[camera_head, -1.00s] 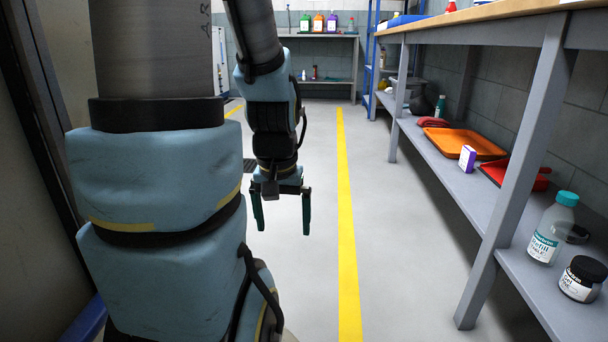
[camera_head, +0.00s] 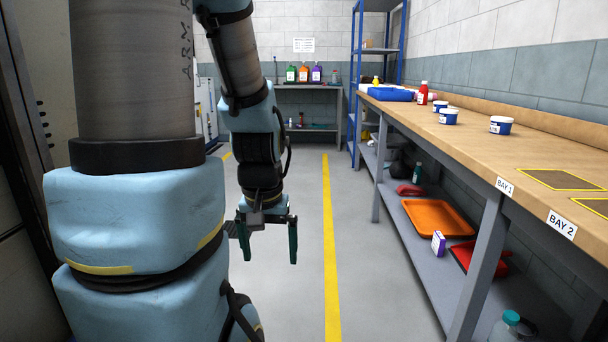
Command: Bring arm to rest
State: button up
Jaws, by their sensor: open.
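My gripper (camera_head: 268,248) hangs below my arm, left of the yellow floor line, with its two dark green fingers pointing down. The fingers stand wide apart with nothing between them. Only grey floor shows under and around it. My arm is bent downward on the left side of the view and touches nothing that I can see. The gripper is well left of the workbench (camera_head: 470,142) and apart from it.
The workbench along the right holds a red bottle (camera_head: 423,93), a blue tray (camera_head: 390,94) and several white-and-blue tubs. The aisle floor (camera_head: 300,290) is clear.

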notch_tip(320, 180, up, 19)
jog(key=p, duration=1.7)
jog(key=shift+r, duration=0.15)
